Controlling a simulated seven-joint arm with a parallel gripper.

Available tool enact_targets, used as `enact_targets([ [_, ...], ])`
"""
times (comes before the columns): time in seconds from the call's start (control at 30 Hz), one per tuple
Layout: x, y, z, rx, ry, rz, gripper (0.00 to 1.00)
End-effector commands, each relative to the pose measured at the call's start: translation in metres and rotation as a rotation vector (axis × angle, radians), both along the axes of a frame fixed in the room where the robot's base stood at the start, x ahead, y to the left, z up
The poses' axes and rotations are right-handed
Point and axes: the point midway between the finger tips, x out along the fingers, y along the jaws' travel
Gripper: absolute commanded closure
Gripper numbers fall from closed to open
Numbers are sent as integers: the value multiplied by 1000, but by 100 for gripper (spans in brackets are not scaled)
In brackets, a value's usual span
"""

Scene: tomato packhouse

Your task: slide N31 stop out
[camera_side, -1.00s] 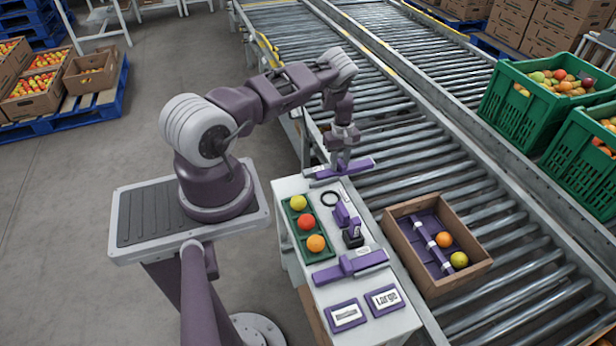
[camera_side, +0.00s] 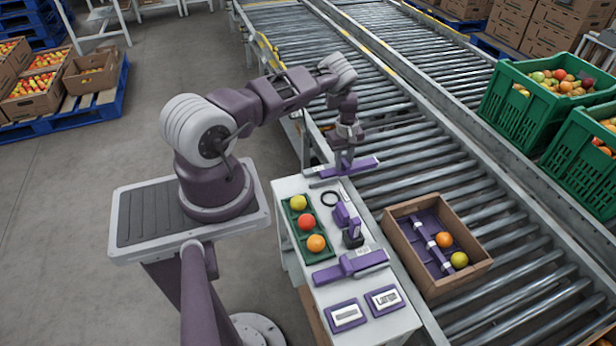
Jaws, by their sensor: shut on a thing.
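My gripper (camera_side: 344,161) is at the far end of the white work table, pointing down and shut on a purple stop bar (camera_side: 362,165). The bar reaches past the table's far right corner towards the rollers. A second purple bar (camera_side: 332,273) with a crosspiece lies across the table nearer the camera. The fingertips are too small to make out, and they partly hide the held bar.
A green tray (camera_side: 322,256) holds a yellow, a red and an orange fruit. A cardboard box (camera_side: 408,262) with purple dividers and two fruits stands on the roller conveyor (camera_side: 425,180).

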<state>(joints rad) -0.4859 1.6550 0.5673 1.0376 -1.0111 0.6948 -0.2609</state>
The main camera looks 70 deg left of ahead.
Motion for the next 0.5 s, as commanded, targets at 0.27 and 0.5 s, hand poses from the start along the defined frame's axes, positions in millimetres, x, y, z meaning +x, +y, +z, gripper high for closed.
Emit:
enact_targets([
  [0.27, -6, 2, -12, 5, 25, 6, 100],
  [0.5, 0, 1, -13, 5, 27, 6, 100],
])
